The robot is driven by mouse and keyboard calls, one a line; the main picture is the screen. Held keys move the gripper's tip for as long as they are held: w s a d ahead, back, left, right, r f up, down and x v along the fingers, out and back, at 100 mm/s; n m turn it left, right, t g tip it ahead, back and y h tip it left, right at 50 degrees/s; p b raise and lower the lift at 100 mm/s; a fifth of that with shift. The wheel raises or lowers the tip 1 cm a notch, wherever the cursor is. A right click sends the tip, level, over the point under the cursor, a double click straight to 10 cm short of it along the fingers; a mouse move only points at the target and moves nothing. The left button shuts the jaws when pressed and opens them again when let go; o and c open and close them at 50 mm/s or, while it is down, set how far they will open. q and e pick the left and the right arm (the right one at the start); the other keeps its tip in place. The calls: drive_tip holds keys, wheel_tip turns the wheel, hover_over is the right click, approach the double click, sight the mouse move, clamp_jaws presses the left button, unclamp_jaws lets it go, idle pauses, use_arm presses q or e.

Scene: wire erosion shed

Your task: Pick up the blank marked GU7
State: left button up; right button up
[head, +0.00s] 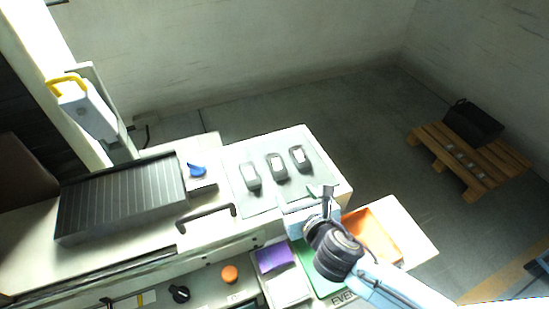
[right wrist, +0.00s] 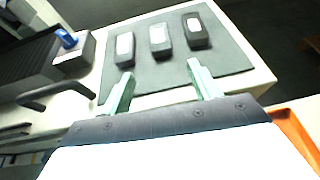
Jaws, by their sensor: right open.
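Three dark grey blanks with pale labels stand in a row on a grey mat (head: 262,200): a left one (head: 250,176), a middle one (head: 277,167) and a right one (head: 299,157). The right wrist view also shows the left blank (right wrist: 124,49), the middle blank (right wrist: 159,40) and the right blank (right wrist: 195,31). The labels are too small and washed out to read, so I cannot tell which is GU7. My right gripper (head: 321,191) is open and empty, at the mat's near edge, apart from the blanks; its fingers (right wrist: 160,72) point toward them. My left gripper is not in view.
A ribbed dark block (head: 125,195) and a blue-topped item (head: 197,170) stand left of the mat. A dark handle (head: 206,216) rises in front. An orange tray (head: 371,236) sits right of my right gripper. A purple pad (head: 274,258) lies in front.

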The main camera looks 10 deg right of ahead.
approach(281, 175)
drive_tip(key=x, duration=0.2)
drive_tip(key=shift+w, duration=0.35)
drive_tip(key=shift+w+a+f+b, duration=0.1)
drive_tip(key=shift+w+f+b, duration=0.1)
drive_tip(key=shift+w+b, duration=0.15)
drive_tip(key=shift+x, duration=0.9)
drive_tip(key=x, duration=0.2)
drive_tip(key=shift+w+f+b, duration=0.15)
drive_tip(key=shift+w+b, duration=0.15)
drive_tip(key=shift+b, duration=0.05)
drive_tip(key=shift+w+f, duration=0.25)
drive_tip(key=shift+w, duration=0.3)
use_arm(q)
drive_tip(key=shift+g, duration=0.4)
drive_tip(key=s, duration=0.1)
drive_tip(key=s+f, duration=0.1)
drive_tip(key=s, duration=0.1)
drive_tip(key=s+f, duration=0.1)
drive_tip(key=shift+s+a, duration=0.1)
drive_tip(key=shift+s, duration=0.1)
use_arm(e)
clamp_jaws()
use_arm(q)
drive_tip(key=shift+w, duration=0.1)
use_arm(e)
drive_tip(key=shift+w+r, duration=0.1)
drive_tip(key=shift+r, duration=0.05)
